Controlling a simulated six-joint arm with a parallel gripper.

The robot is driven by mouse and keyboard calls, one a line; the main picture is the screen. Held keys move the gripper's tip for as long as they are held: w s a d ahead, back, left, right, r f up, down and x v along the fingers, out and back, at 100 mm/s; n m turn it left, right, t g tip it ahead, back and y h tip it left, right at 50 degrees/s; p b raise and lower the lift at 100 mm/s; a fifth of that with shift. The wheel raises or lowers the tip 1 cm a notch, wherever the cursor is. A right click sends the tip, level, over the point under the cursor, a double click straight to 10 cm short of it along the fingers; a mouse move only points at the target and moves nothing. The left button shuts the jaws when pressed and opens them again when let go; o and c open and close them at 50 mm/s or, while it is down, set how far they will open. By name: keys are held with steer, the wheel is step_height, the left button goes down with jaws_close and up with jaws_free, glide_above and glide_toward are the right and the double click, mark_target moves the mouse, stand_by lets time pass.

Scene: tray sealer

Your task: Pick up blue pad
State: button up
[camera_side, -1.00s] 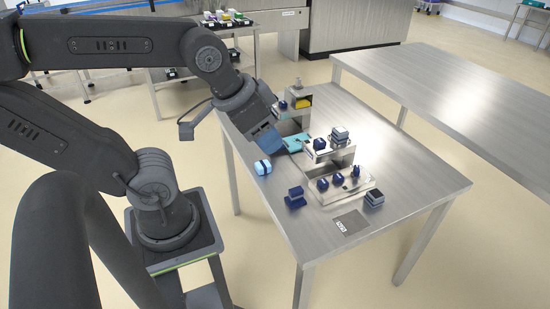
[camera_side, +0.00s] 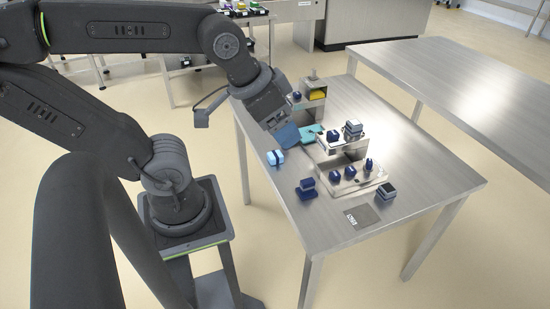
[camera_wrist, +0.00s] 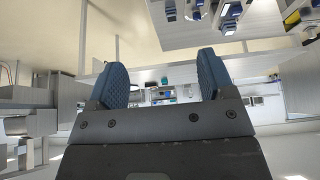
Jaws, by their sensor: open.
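My gripper (camera_side: 286,135) hangs above the far left part of the steel table in the side view, its blue fingers angled down. In the wrist view the two blue fingers of the gripper (camera_wrist: 163,78) stand wide apart, with nothing between them. A flat teal piece (camera_side: 312,133) lies just right of the fingers in the side view, partly hidden. A light blue block with a dark band (camera_side: 276,158) lies on the table below the fingers, apart from them. A dark blue piece (camera_side: 307,189) stands nearer the front. I cannot tell which of these is the blue pad.
A clear tray (camera_side: 352,184) holds several dark blue pieces. A raised metal stand (camera_side: 345,146) behind it carries more pieces. A holder with a yellow part (camera_side: 317,94) stands at the back. A grey plate (camera_side: 362,217) lies at the front. The table's right side is clear.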

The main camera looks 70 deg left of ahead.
steer(key=shift+o, duration=0.4)
steer(key=m+g+y, duration=0.4)
steer(key=m+g, duration=0.2)
steer(key=m, duration=1.2)
glide_above(275, 154)
steer(key=d, duration=0.3)
steer(key=f, duration=2.8)
steer(key=shift+s+a, duration=0.2)
steer(key=shift+s, duration=0.1)
steer(key=shift+w+x, duration=0.2)
steer(key=shift+x, duration=1.35)
steer(key=shift+w+x, duration=0.2)
steer(key=shift+x, duration=1.3)
steer(key=shift+c, duration=0.3)
steer(key=c, duration=0.9)
